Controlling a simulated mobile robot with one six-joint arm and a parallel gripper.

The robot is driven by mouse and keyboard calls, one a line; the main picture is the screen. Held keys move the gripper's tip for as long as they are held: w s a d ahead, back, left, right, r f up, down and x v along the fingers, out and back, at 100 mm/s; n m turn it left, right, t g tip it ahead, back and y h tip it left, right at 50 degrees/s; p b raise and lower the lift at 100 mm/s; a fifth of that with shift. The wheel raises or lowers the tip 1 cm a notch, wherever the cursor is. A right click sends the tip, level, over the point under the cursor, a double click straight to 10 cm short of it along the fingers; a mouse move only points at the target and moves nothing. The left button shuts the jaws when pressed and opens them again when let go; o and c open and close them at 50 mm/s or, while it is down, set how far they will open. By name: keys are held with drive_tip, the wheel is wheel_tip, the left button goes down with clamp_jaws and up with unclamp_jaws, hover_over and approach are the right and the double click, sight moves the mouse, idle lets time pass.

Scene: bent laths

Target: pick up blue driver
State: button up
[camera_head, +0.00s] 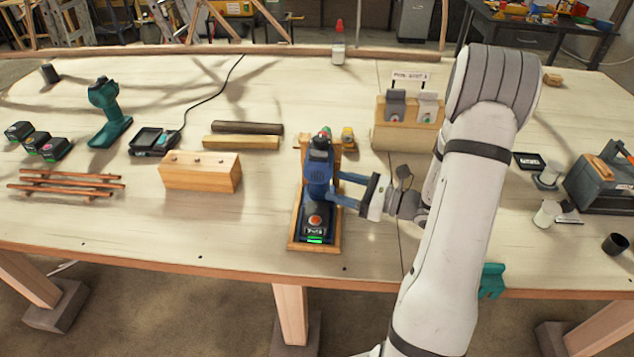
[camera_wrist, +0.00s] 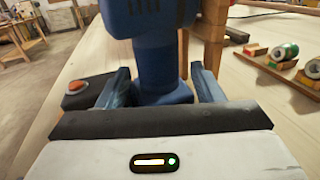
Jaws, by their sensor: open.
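The blue driver (camera_head: 318,174) stands upright in a wooden stand (camera_head: 294,238) near the table's front edge, with an orange button and a green light on the base in front of it. My gripper (camera_head: 340,188) reaches in from the right, level with the driver's handle. In the wrist view the driver's blue handle (camera_wrist: 155,60) stands between the two fingers of my gripper (camera_wrist: 160,78). The fingers are apart, with a gap visible at the right finger. Contact at the left finger is hard to tell.
A wooden block (camera_head: 200,172) and a teal driver (camera_head: 106,112) are to the left. A grey toolbox (camera_head: 603,180) is at the right. Bare table lies left of the stand.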

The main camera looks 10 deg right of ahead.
sight(320, 180)
drive_tip(key=p+x, duration=0.1)
drive_tip(key=x, duration=0.4)
drive_tip(key=shift+s+a+r, duration=0.1)
drive_tip(key=shift+s+a, duration=0.05)
drive_tip(key=shift+w+a, duration=0.25)
drive_tip(key=shift+a, duration=0.05)
drive_tip(key=c, duration=1.1)
drive_tip(key=shift+r, duration=0.15)
drive_tip(key=shift+c, duration=0.2)
wheel_tip(320, 180, up, 18)
drive_tip(key=shift+f, duration=0.2)
drive_tip(key=shift+r, duration=0.1)
